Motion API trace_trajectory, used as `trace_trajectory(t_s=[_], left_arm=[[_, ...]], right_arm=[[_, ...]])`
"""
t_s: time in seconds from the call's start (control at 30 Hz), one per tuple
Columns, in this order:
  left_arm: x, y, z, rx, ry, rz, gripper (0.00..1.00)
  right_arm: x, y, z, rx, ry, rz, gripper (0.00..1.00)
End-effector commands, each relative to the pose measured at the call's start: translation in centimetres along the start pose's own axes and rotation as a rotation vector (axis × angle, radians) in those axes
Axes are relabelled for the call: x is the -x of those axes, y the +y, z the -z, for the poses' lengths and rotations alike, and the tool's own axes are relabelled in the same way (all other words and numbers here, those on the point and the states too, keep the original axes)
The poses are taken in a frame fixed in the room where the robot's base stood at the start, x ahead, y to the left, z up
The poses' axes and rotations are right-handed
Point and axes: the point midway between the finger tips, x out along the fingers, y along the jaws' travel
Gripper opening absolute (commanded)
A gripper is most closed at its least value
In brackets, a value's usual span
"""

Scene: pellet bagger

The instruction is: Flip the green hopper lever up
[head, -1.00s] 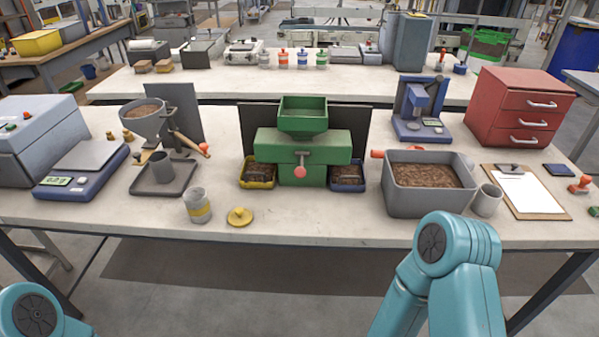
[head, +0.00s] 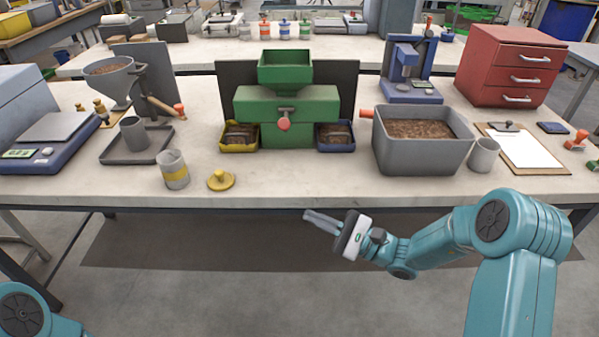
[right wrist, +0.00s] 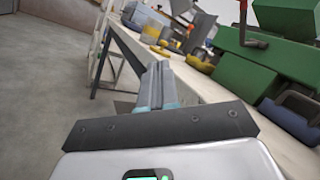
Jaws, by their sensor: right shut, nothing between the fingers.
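The green hopper machine (head: 287,104) stands at the middle of the near bench. In the right wrist view the green machine (right wrist: 262,66) is at the upper right, and the lever's dark arm (right wrist: 243,28) shows partly. My right gripper (head: 308,215) is shut and empty, in front of the bench's front edge, below and in front of the lever and well apart from it. Its closed fingers also show in the right wrist view (right wrist: 158,75). My left gripper is out of view.
A yellow bin (head: 239,147) and a blue bin (head: 335,148) flank the machine's base. A grey tub of pellets (head: 421,153) stands to the right. A yellow-banded cup (head: 174,170) and a yellow lid (head: 221,181) lie front left. The bench front before the machine is clear.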

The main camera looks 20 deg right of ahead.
Motion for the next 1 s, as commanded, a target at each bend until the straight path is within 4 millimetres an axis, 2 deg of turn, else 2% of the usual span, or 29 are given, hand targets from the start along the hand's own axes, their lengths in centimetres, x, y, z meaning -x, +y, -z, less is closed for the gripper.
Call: trace_trajectory(t_s=[0.03,0.1,0.23,0.33,0.67,0.77,1.0], left_arm=[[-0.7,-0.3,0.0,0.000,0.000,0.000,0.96],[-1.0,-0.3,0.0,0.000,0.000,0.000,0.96],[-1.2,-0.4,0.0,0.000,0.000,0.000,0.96],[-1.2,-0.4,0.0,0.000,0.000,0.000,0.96],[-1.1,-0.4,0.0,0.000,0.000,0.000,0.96],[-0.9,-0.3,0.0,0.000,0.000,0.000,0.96],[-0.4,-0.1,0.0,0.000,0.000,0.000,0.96]], right_arm=[[0.6,-2.5,-0.2,0.041,-0.032,0.098,0.00],[1.4,-5.3,-0.9,0.091,-0.070,0.208,0.00],[2.5,-8.2,-1.9,0.148,-0.111,0.322,0.00],[2.8,-8.9,-2.2,0.162,-0.120,0.350,0.00],[2.4,-9.0,-2.3,0.159,-0.120,0.347,0.00],[1.5,-9.3,-2.5,0.159,-0.122,0.345,0.00],[-3.1,-10.8,-3.2,0.159,-0.124,0.344,0.00]])
